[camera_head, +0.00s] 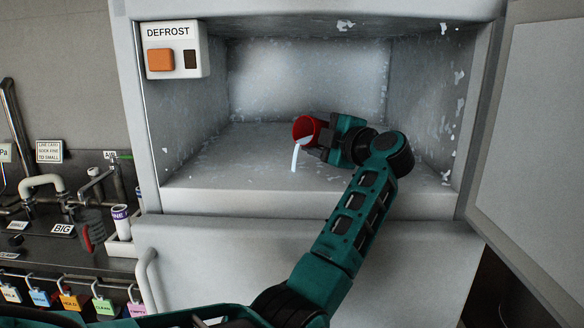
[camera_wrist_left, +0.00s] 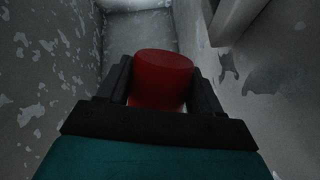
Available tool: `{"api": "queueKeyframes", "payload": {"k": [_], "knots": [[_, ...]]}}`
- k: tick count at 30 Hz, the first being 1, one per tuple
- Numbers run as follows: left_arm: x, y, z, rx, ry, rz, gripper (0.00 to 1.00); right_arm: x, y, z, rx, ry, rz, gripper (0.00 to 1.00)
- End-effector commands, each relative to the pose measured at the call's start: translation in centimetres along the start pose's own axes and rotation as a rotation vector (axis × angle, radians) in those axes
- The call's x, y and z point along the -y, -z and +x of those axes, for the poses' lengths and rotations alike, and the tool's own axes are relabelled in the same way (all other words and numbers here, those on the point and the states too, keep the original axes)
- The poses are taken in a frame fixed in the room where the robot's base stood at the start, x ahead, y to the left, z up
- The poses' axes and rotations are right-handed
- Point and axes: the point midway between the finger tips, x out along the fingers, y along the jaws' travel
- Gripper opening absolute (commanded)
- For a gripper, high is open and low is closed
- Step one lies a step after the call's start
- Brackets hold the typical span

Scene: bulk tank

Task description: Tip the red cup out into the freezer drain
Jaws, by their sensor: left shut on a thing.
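The red cup (camera_head: 306,129) is inside the open freezer (camera_head: 230,176), tilted on its side with its mouth toward the left. A pale stream of liquid (camera_head: 295,157) runs from its rim down toward the freezer floor. My left gripper (camera_head: 322,136) is shut on the cup. In the left wrist view the red cup (camera_wrist_left: 162,80) sits between the two dark fingers of my left gripper (camera_wrist_left: 161,88). The drain itself cannot be made out in either view. My right gripper is not in view.
A DEFROST box (camera_head: 174,50) with an orange button is fixed at the freezer's upper left. The freezer door (camera_head: 535,130) stands open at the right. Pipes, labels and a dark counter (camera_head: 50,252) with coloured padlocks lie to the left. Frost patches cover the freezer walls.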

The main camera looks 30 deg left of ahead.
Motion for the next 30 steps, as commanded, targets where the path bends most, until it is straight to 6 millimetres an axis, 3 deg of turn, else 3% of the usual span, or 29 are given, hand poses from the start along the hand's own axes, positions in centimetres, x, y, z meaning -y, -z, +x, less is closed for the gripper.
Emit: {"api": "queueKeyframes", "payload": {"k": [30], "knots": [[-0.1, 1.1, -0.2, 0.0, -0.017, -0.111, 0.3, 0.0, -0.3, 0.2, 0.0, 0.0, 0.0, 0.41]]}}
